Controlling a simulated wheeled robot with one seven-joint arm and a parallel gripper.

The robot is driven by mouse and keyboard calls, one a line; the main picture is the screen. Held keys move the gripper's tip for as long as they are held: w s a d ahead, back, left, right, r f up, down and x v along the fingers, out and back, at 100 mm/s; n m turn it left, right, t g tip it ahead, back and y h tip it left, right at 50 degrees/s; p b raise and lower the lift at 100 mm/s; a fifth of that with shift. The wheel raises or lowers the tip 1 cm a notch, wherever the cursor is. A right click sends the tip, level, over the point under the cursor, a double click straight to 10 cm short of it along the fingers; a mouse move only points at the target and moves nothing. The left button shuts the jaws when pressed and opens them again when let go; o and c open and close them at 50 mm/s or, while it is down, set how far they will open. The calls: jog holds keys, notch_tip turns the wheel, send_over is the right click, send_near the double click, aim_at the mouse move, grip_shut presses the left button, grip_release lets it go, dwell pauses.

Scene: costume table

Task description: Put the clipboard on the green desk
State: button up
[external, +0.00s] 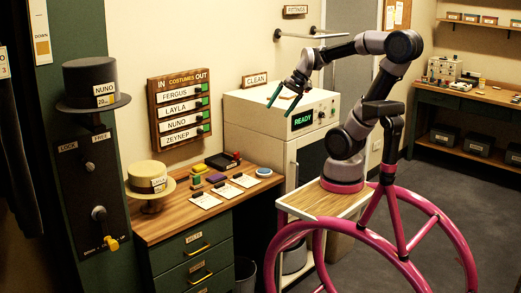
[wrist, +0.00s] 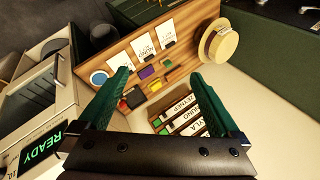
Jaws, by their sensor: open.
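Three small white sheets with dark clips, which look like clipboards, lie flat in a row: a left one (external: 205,200), a middle one (external: 226,190) and a right one (external: 243,180). They also show in the wrist view, at right (wrist: 182,28), middle (wrist: 145,42) and left (wrist: 120,66). They lie on the wooden top of a desk with green drawers (external: 164,223). My gripper (external: 281,99) is open and empty, with green fingers, raised in front of the white cabinet, above and right of the desk. In the wrist view its fingers (wrist: 158,74) are spread wide apart.
Coloured blocks (external: 196,182), a dark box (external: 223,161) and a blue disc (external: 265,172) sit on the desk. A straw hat (external: 148,174) stands at its left end. A white cabinet reading READY (external: 262,117) is at right. A name board (external: 181,108) hangs behind. Another green-fronted bench (external: 450,98) stands far right.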

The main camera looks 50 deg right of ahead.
jog(key=d+r+n+t+h, duration=0.1)
jog(key=d+r+t+h, duration=0.1)
jog(key=d, duration=0.3)
jog(key=shift+s+d+r+t+h, duration=0.3)
jog(key=shift+r+t, duration=0.1)
jog(key=shift+r, duration=0.5)
dwell(0.9)
